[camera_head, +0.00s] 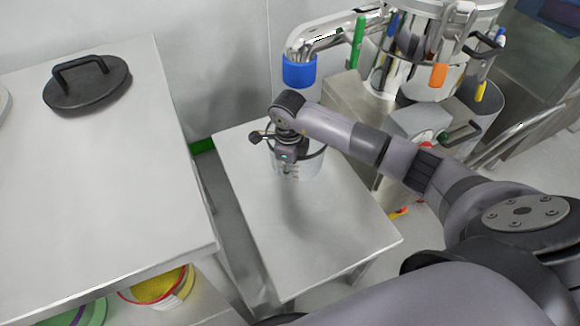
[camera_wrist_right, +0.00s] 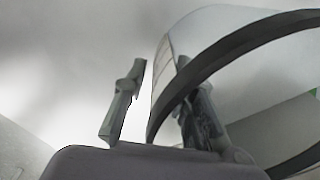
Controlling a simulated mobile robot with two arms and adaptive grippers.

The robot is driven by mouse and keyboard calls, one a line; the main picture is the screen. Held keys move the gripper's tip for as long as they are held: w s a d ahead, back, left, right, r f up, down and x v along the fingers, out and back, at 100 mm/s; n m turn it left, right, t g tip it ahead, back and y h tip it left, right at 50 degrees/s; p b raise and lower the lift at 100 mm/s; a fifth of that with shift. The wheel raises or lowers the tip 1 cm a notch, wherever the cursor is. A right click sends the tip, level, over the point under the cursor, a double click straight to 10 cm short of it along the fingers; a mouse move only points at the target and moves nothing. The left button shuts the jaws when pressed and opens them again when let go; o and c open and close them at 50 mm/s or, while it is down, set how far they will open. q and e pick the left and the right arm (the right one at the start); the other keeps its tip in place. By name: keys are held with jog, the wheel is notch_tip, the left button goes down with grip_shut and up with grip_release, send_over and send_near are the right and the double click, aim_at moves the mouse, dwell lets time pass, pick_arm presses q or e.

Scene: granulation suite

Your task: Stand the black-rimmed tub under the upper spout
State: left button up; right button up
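The tub (camera_head: 313,168) is clear-walled with a black rim and stands upright on the small steel table (camera_head: 330,240). My right gripper (camera_head: 273,146) is at its rim, partly covering it. In the right wrist view the tub's black rim (camera_wrist_right: 235,55) fills the right side. There the right gripper (camera_wrist_right: 160,105) has its fingers spread, one outside the tub with a small gap, the other overlapping the tub wall. Whether that finger is inside the tub is unclear. The upper spout, a steel pipe with a blue end (camera_head: 299,71), is behind the tub. My left gripper is out of view.
A larger steel table (camera_head: 100,190) on the left holds a black lid with a handle (camera_head: 87,83). Steel machinery (camera_head: 420,70) with coloured handles stands at the back right. A yellow-filled container (camera_head: 158,287) sits below the left table. The small table's front is clear.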

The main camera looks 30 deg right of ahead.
jog(key=shift+r, duration=0.3)
pick_arm(q)
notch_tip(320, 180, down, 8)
jog(key=p, duration=0.2)
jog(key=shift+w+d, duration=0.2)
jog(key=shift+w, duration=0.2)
pick_arm(e)
notch_tip(320, 180, up, 11)
jog(key=shift+s+a+r, duration=0.2)
jog(key=shift+s+a, duration=0.05)
